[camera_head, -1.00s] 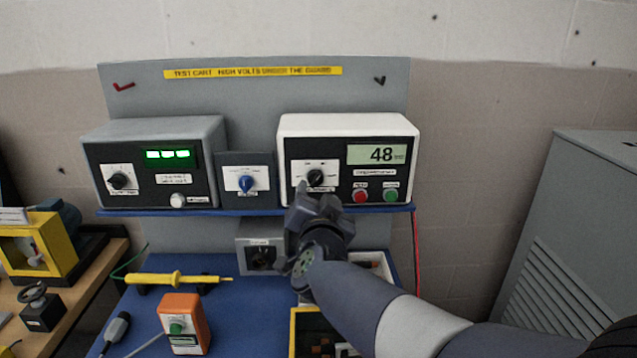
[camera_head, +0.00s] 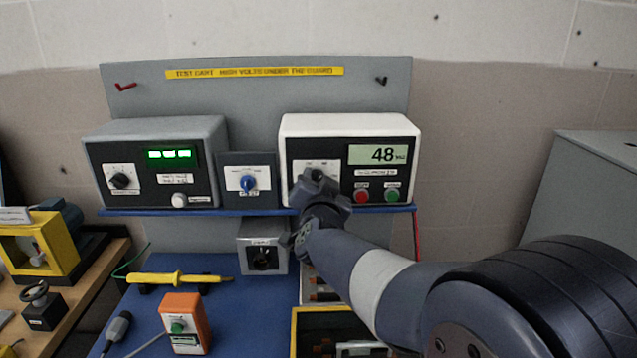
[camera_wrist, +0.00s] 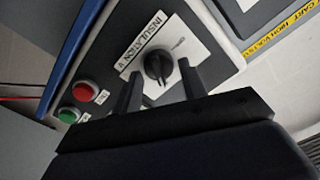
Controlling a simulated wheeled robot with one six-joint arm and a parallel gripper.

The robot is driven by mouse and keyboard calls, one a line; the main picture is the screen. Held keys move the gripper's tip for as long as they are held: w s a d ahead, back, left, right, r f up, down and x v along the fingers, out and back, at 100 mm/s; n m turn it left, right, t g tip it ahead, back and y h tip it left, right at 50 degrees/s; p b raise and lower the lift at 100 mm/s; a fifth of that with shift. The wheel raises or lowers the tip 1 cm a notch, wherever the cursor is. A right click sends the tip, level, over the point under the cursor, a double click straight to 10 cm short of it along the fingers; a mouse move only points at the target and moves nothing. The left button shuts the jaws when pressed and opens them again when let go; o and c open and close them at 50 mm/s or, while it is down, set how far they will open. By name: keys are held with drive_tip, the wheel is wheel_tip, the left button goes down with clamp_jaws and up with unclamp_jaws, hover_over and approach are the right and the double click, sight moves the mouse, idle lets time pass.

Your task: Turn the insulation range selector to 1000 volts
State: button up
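The insulation tester (camera_head: 351,128) is the white-cased box with a black front on the right of the shelf, and its display reads 48. Its range selector (camera_wrist: 158,66) is a black knob on a white plate, with "INSULATION V" printed beside it in the wrist view. My gripper (camera_wrist: 160,82) is open, with one finger on each side just short of the knob. I cannot tell whether either finger touches it. In the head view my gripper (camera_head: 318,192) covers most of the selector, so its setting is hard to read there.
A red button (camera_head: 362,197) and a green button (camera_head: 393,196) sit right of the selector. A blue shelf edge (camera_head: 240,212) runs below.

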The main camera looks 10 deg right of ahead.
drive_tip(key=c, duration=0.7)
drive_tip(key=shift+o, duration=0.2)
drive_tip(key=shift+f, duration=0.1)
drive_tip(key=m+b, duration=0.4)
drive_tip(key=m, duration=0.1)
drive_tip(key=shift+d+f+m, duration=0.1)
drive_tip(key=shift+f+m, duration=0.1)
drive_tip(key=shift+m, duration=0.1)
drive_tip(key=m+b, duration=0.3)
drive_tip(key=m, duration=0.3)
drive_tip(key=shift+m, duration=0.3)
drive_tip(key=o, duration=0.9)
